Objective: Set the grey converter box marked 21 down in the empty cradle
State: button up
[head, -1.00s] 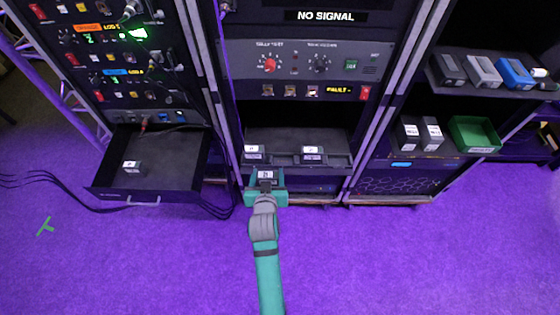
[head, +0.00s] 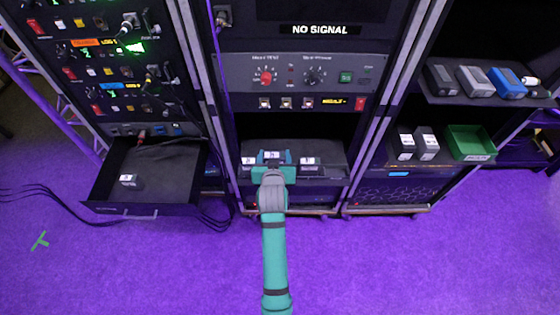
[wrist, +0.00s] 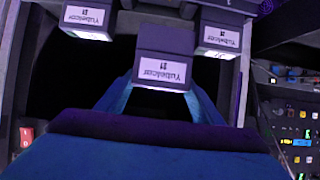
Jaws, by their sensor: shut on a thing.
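My gripper (head: 273,168) is shut on a small dark grey box (head: 271,154) with a white label, in front of the middle rack's low shelf. In the wrist view the held box (wrist: 163,62) sits between my blue-green fingers, and its upside-down label seems to read 21. One labelled box (head: 248,161) is to its left on the shelf and another (head: 309,162) to its right. Both also show in the wrist view, on either side of the held box. The place between them is hidden behind my gripper and box, so I cannot tell whether the held box touches a cradle.
An open drawer (head: 155,175) with one labelled box (head: 128,182) juts out at left. A panel with knobs (head: 310,78) is above the shelf. At right, shelves hold several boxes and a green bin (head: 470,142). Black cables lie on the purple floor.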

jog(key=w+f, duration=0.1)
jog(key=d+f, duration=0.1)
jog(key=w+f, duration=0.1)
jog(key=shift+w+d+f, duration=0.3)
jog(key=shift+d+f, duration=0.1)
notch_tip(320, 180, down, 3)
jog(key=shift+w+f, duration=0.15)
jog(key=shift+f, duration=0.05)
jog(key=o, duration=1.3)
jog(key=v, duration=1.2)
jog(key=s+f+t, duration=0.1)
jog(key=s+f, duration=0.1)
jog(key=s, duration=0.8)
jog(key=s+f, duration=0.2)
jog(key=s, duration=0.7)
jog(key=s+r, duration=0.3)
jog(key=s, duration=0.3)
jog(key=s+r+t, duration=0.1)
jog(key=s+r, duration=0.2)
jog(key=s, duration=0.3)
jog(key=s+r+t, duration=0.1)
jog(key=s+r, duration=0.2)
jog(key=s, duration=0.3)
jog(key=shift+s+r, duration=0.2)
jog(key=shift+s, duration=0.1)
